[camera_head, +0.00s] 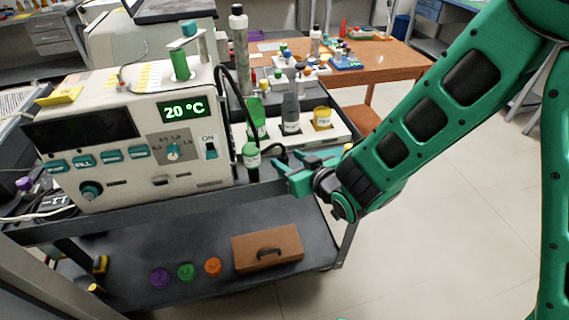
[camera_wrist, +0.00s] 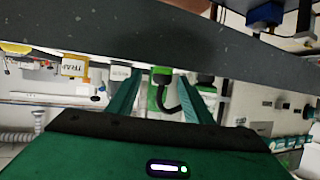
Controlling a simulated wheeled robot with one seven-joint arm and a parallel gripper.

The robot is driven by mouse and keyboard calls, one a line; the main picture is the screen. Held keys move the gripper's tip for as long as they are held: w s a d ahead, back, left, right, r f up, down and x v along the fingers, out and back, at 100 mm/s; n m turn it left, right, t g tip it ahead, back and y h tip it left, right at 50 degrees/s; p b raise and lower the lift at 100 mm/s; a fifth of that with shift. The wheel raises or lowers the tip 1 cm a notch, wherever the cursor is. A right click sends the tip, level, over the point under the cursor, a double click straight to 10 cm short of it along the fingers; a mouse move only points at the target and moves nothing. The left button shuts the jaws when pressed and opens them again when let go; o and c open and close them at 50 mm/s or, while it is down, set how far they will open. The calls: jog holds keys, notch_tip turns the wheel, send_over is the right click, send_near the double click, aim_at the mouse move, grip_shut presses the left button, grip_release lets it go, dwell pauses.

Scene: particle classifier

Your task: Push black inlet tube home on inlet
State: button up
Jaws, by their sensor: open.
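A green bottle (camera_head: 251,155) with a white label stands at the cart's front edge, right of the white machine. A short curved black tube (camera_head: 272,147) runs beside it toward my gripper (camera_head: 284,168). My gripper is open, just right of the bottle, its fingers pointing left. In the wrist view the curved black tube (camera_wrist: 169,105) shows between the spread fingers, beside the green bottle (camera_wrist: 160,92). I see no finger closed on it. A longer black tube (camera_head: 221,84) runs down the machine's right side. I cannot tell which tube end belongs to the inlet; the joint is not clear.
The white machine (camera_head: 210,185) reads 20 °C. The cart's lower shelf holds a brown box (camera_head: 267,262) and several coloured caps. Open floor lies to the right.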

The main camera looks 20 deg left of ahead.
jog(key=shift+x, duration=3.55)
jog(key=shift+s, duration=0.1)
jog(key=c, duration=1.1)
